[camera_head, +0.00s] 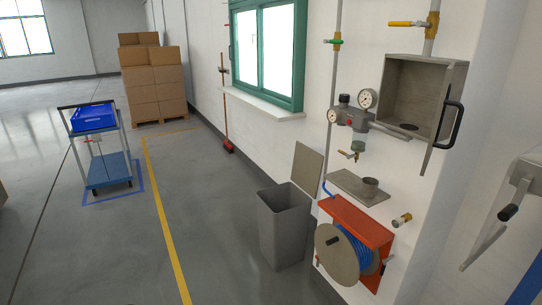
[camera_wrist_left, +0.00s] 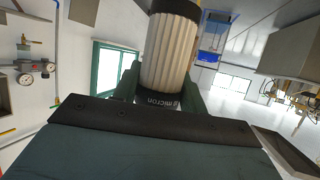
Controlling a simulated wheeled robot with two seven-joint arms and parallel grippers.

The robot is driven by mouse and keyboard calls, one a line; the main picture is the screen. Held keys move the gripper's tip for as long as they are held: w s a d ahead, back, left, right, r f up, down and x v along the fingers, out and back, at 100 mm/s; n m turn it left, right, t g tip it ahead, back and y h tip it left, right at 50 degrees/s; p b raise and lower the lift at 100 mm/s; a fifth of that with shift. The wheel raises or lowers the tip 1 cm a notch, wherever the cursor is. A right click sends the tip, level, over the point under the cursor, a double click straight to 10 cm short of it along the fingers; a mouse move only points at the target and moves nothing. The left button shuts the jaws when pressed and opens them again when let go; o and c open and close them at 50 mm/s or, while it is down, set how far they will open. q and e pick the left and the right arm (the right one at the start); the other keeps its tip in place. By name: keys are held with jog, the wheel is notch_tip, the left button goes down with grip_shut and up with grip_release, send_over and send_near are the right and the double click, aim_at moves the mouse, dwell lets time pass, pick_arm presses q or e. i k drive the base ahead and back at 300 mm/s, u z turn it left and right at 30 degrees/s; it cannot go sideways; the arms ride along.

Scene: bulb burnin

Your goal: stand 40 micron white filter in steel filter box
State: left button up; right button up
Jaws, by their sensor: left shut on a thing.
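The white filter (camera_wrist_left: 168,52) is a pleated cylinder with dark end caps, in the left wrist view. The lower cap carries lettering that reads "MICRON"; I cannot read a number. My left gripper (camera_wrist_left: 160,92) is shut on it, with green fingers on both sides of its lower part. The steel filter box (camera_head: 401,93) is on the wall at the upper right of the head view. Its door, with a black handle, stands open. A dark round spot shows on the box floor. Neither gripper nor the filter shows in the head view; my right gripper is not in view.
Gauges (camera_head: 367,98), a small shelf with a cup (camera_head: 357,187) and an orange hose reel (camera_head: 352,222) sit below and left of the box. A grey bin (camera_head: 284,228) stands on the floor. A steel part with a black handle (camera_head: 508,212) is at the right edge.

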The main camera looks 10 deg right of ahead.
aim_at(409, 127)
jog(key=z, duration=0.75)
jog(key=i, duration=1.05)
jog(key=z, duration=1.45)
jog(key=i, duration=0.4)
jog(key=z, duration=0.35)
